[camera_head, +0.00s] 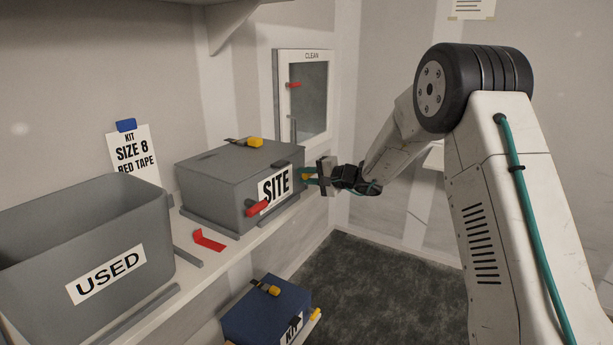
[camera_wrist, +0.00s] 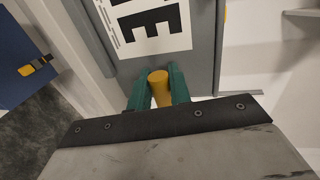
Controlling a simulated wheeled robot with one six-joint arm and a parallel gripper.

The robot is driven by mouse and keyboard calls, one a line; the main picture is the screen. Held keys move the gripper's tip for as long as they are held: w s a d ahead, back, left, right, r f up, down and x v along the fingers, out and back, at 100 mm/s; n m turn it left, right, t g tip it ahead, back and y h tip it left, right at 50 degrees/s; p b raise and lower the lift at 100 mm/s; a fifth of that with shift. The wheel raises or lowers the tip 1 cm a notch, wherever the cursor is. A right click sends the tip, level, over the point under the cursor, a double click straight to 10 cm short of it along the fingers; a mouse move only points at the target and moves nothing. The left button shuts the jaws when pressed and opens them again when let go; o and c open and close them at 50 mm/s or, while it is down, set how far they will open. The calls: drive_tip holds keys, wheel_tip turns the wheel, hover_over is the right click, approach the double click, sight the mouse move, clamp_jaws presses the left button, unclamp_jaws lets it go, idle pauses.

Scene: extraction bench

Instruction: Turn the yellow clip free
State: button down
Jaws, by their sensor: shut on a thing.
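The yellow clip (camera_wrist: 158,78) sits on the front of the grey box marked SITE (camera_head: 222,172), near its right end. My gripper (camera_wrist: 159,92) is shut on the clip, with one green finger on each side of it in the wrist view. In the head view my gripper (camera_head: 313,177) reaches the box from the right, and a little yellow (camera_head: 305,177) shows at its fingertips. Whether the clip has turned cannot be told.
A second yellow-ended clip (camera_head: 254,141) is on the box lid. The open USED bin (camera_head: 147,215) and a red piece (camera_head: 209,240) are on the shelf at left. A blue box (camera_head: 255,313) with yellow clips stands below. A CLEAN cabinet (camera_head: 286,122) is behind.

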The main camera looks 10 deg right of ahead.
idle(0.4)
drive_tip(key=c, duration=1.3)
unclamp_jaws()
drive_tip(key=shift+c, duration=0.2)
drive_tip(key=v, duration=0.7)
drive_tip(key=shift+s+d, duration=0.2)
drive_tip(key=shift+s, duration=0.1)
